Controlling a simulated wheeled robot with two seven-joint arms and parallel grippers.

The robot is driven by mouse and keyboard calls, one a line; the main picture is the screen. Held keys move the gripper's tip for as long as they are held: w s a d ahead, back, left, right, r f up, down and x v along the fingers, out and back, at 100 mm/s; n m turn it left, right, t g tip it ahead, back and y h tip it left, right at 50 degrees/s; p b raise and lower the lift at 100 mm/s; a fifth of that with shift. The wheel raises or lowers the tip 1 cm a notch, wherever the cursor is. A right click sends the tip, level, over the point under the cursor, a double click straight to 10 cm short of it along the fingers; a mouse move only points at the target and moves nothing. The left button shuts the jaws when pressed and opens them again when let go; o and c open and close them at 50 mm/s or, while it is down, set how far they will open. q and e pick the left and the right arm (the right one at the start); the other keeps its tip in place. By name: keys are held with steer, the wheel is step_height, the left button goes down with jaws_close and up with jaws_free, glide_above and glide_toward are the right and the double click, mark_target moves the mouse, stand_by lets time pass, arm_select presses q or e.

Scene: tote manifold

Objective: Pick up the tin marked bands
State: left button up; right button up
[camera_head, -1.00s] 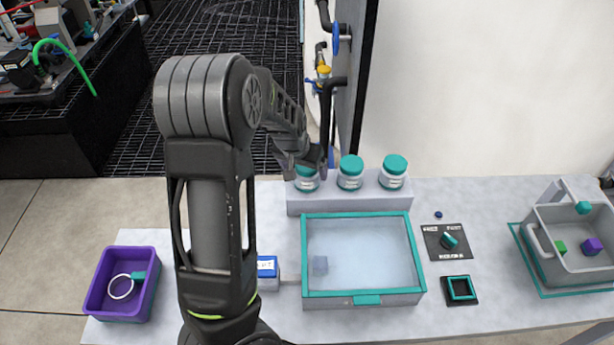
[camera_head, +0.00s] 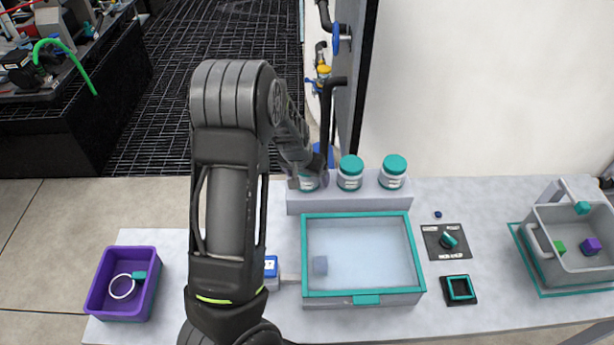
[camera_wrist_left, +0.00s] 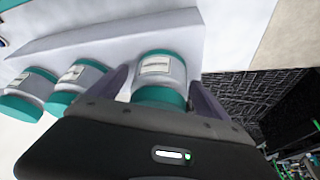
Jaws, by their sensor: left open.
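Three white tins with teal lids stand in a row on a raised white ledge (camera_head: 350,205): a left one (camera_head: 308,184), a middle one (camera_head: 350,174) and a right one (camera_head: 393,173). Their labels are too small to read, so I cannot tell which is marked bands. My left gripper (camera_head: 305,168) is at the left tin and hides part of it. In the left wrist view this tin (camera_wrist_left: 160,68) sits between the two spread fingers of the gripper (camera_wrist_left: 160,85), which is open. The other two tins (camera_wrist_left: 78,80) show beside it. My right gripper is not in view.
A teal-rimmed, clear-topped box (camera_head: 362,300) stands in front of the ledge. A purple bin (camera_head: 150,300) is at left, a grey basket (camera_head: 570,270) at right. A black dial plate (camera_head: 432,248) and a small square frame (camera_head: 474,290) lie between box and basket.

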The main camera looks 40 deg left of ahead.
arm_select(q)
steer(key=c, duration=1.5)
step_height(320, 180, up, 10)
steer(key=shift+r, duration=0.1)
stand_by(0.4)
